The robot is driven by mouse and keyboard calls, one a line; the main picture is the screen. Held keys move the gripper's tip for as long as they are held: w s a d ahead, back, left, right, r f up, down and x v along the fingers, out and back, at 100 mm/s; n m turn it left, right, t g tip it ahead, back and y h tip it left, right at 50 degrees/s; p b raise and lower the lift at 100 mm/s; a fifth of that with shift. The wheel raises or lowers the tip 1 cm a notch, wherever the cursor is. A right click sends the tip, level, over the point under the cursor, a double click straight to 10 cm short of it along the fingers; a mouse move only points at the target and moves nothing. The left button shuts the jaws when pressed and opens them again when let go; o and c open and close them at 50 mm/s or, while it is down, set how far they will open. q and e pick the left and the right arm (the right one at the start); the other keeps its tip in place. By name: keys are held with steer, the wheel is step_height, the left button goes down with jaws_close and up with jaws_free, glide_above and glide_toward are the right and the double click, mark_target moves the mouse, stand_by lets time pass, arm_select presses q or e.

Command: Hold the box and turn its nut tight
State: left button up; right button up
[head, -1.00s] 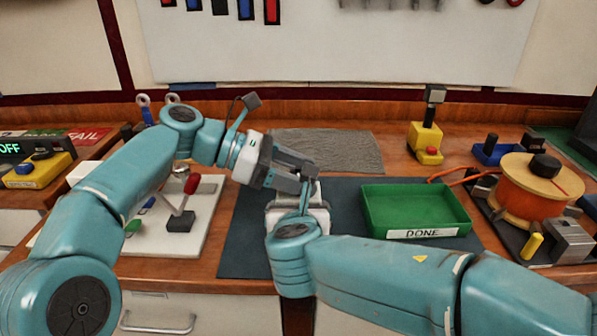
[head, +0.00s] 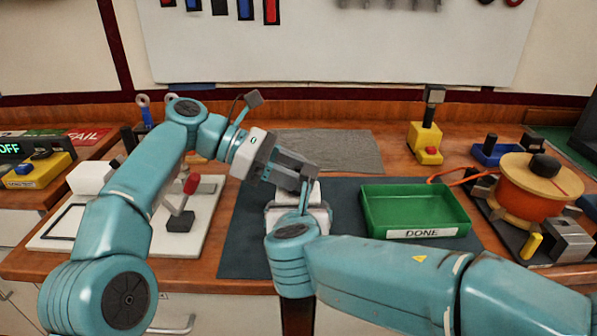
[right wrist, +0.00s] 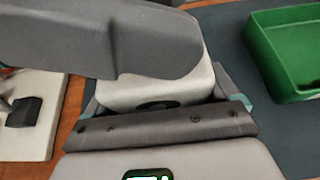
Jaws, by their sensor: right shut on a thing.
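A pale box (head: 316,194) stands on the dark mat, mostly hidden by my arms in the head view. Its pale body also shows in the right wrist view (right wrist: 150,93). My right gripper (head: 299,208) is low at the box and shut on it. My left gripper (head: 306,178) reaches in from the left, with its dark fingers over the top of the box. A dark finger covers the box's upper part in the right wrist view. The nut is hidden, and I cannot tell whether the left fingers are closed on it.
A green tray (head: 415,233) labelled DONE sits right of the box on the dark mat (head: 245,235). An orange spool (head: 530,190) stands further right. A white board (head: 205,225) with a red-handled lever (head: 190,185) lies left. A grey cloth (head: 335,150) lies behind.

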arm_select(q)
steer(key=o, duration=1)
steer(key=shift+r+n+t, duration=0.1)
steer(key=shift+n+t, duration=0.2)
steer(key=shift+n+t, duration=0.4)
steer(key=shift+t, duration=0.1)
steer(key=w+a+r+n+t+y, duration=0.1)
steer(key=a+r+n+t, duration=0.3)
steer(key=a, duration=0.6)
steer(key=w+a+r+n+t+y, duration=0.1)
steer(key=w+a+r+n+t, duration=0.2)
steer(key=a+r+t, duration=0.3)
steer(key=w+a+r+n+t+y, duration=0.1)
steer(key=a+r+n+t, duration=0.3)
steer(key=a+r, duration=0.4)
steer(key=shift+w+a+r+n+t+y, duration=0.15)
steer(key=shift+w+a, duration=0.15)
steer(key=shift+a, duration=0.75)
steer(key=shift+w+a+n+t+y, duration=0.1)
steer(key=shift+w+a+t, duration=0.15)
steer(key=shift+a, duration=0.75)
steer(key=shift+w+a+r+n+t+y, duration=0.15)
steer(key=shift+w+a, duration=0.15)
steer(key=shift+a, duration=0.75)
steer(key=shift+f, duration=0.1)
